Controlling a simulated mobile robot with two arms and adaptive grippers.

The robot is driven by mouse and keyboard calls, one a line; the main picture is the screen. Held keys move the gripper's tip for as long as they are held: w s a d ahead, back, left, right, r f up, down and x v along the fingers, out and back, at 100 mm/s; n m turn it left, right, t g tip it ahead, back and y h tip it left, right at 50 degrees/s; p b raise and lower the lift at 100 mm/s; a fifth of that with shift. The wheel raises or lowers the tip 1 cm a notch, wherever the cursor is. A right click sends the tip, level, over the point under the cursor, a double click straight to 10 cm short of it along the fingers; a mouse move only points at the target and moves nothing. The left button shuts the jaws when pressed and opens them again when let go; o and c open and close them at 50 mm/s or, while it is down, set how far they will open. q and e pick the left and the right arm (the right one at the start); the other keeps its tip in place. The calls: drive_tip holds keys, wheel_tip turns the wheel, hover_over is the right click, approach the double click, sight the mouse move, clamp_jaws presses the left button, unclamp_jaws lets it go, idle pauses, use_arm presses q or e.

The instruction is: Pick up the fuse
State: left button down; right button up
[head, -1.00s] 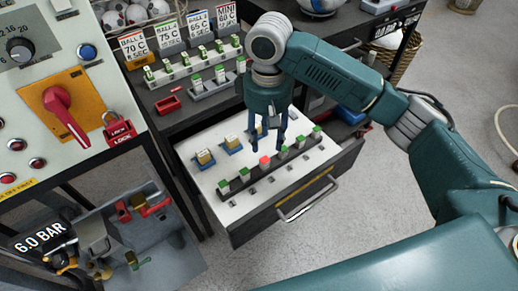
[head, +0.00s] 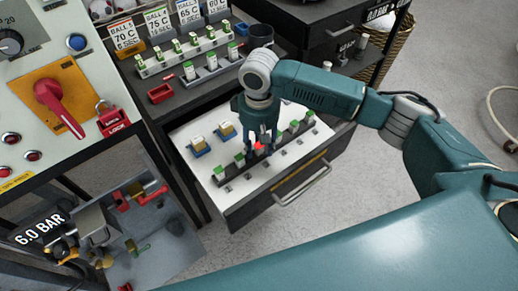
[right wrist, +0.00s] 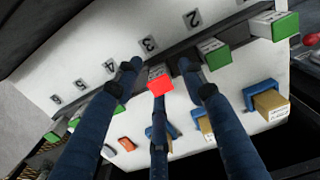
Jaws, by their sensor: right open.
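The red-topped fuse (head: 260,147) stands in a row of green-topped pieces (head: 240,160) in the open drawer (head: 185,140). In the right wrist view its red end (right wrist: 159,84) and part of its pale body show between the fingers. My right gripper (head: 263,142) points down over it from above. Its fingers are open, spread around the red-topped fuse (right wrist: 158,76), with a gap visible at the sides. Contact cannot be made out. My left gripper is out of view.
Green-topped neighbours (right wrist: 215,53) stand close on both sides in the row. A shelf with labelled cards and a small red tray (head: 160,93) is at the back. A control panel (head: 70,65) stands at left.

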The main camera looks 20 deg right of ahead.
clamp_jaws()
idle(0.3)
